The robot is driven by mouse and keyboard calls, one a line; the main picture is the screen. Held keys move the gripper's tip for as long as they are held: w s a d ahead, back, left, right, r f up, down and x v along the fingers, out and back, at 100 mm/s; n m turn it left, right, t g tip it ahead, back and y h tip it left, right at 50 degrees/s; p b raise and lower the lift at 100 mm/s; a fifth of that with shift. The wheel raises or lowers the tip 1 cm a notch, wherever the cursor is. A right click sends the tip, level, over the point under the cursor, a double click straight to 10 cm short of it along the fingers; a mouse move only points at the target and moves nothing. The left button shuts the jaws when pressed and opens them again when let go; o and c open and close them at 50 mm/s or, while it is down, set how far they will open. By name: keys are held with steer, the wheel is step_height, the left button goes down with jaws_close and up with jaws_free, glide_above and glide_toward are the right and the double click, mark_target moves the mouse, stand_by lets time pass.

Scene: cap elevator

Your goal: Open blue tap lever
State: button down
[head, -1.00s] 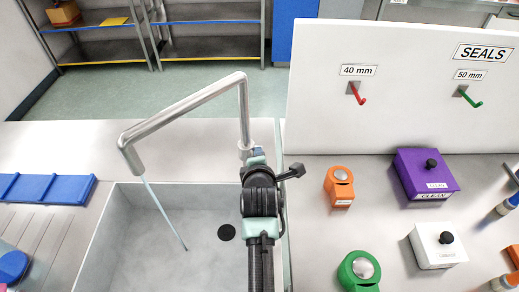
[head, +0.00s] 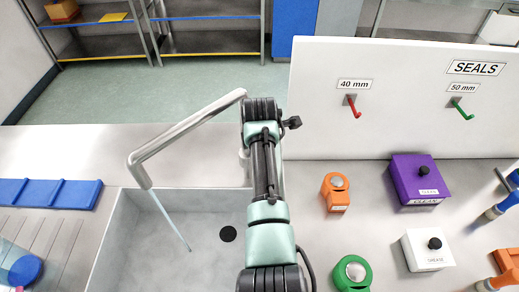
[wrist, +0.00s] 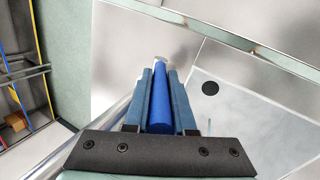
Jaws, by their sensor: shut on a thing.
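The blue tap lever (wrist: 160,105) shows in the wrist view as a blue rod between my two fingers. My gripper (wrist: 160,70) is shut on it. The grey tap spout (head: 190,128) reaches left over the sink in the head view, and a thin stream of water (head: 168,220) falls from its end. It also shows beside my gripper in the wrist view (wrist: 112,117). In the head view my arm hides the lever and my fingers. The lever's far end meets a small grey fitting in the wrist view.
The pale sink (head: 130,240) has a dark round drain (head: 228,234). To the right stand an orange dispenser (head: 336,195), a green one (head: 352,275), a purple box (head: 415,185) and a white box (head: 425,262). A white panel (head: 400,130) with hooks stands behind them.

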stand_by(0.4)
steer(key=c, duration=0.8)
jaws_free()
steer(key=shift+o, duration=0.2)
steer(key=b+v, duration=0.1)
steer(key=v, duration=1.1)
steer(key=shift+r+b, duration=0.4)
steer(key=shift+r, duration=0.05)
